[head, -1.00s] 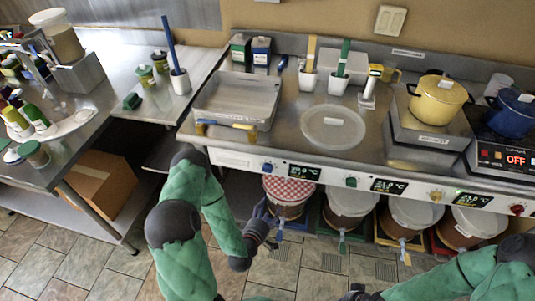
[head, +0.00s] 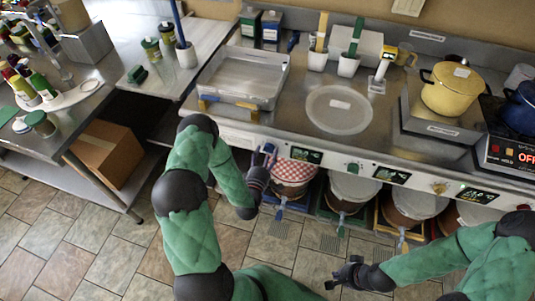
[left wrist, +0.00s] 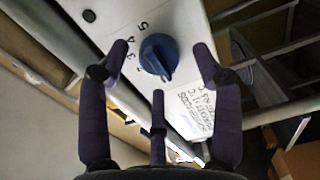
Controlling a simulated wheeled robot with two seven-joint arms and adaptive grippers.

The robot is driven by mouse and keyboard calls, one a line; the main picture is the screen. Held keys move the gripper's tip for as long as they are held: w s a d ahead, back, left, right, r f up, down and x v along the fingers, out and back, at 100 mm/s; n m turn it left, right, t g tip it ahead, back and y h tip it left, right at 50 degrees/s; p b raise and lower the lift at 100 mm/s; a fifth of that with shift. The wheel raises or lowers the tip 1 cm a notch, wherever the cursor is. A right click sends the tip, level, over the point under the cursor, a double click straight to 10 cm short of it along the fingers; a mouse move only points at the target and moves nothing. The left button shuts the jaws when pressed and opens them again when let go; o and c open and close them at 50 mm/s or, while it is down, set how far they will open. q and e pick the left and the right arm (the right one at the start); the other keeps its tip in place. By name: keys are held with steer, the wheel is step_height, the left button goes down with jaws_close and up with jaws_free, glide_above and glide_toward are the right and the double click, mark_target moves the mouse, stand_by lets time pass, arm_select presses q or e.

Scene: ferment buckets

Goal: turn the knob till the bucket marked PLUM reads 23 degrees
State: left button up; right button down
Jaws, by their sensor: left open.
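A blue knob (head: 268,148) sits on the pale front panel at the left end of the row. In the left wrist view the blue knob (left wrist: 159,54) is large, with dial numbers including 3, 4 and 5 beside it. My left gripper (head: 264,167) is open at the panel; its fingers (left wrist: 158,75) stand around the knob, with no clear contact. A bucket with a red checked cover (head: 292,170) stands below, beside its green display (head: 307,155). No PLUM mark or exact reading is legible. My right gripper (head: 345,274) is low over the floor, empty, its fingers apart.
More buckets (head: 352,188) with pale lids stand under the counter to the right, with taps in front. A green knob (head: 353,168) and a yellow knob (head: 439,187) are further along the panel. A steel tray (head: 240,75) lies above on the counter. The floor in front is clear.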

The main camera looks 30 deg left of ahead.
arm_select(q)
steer(key=shift+x, duration=0.75)
steer(key=c, duration=1.2)
steer(key=shift+o, duration=0.2)
steer(key=m+b, duration=0.7)
steer(key=m, duration=1.4)
steer(key=shift+b, duration=0.3)
steer(key=shift+m, duration=0.3)
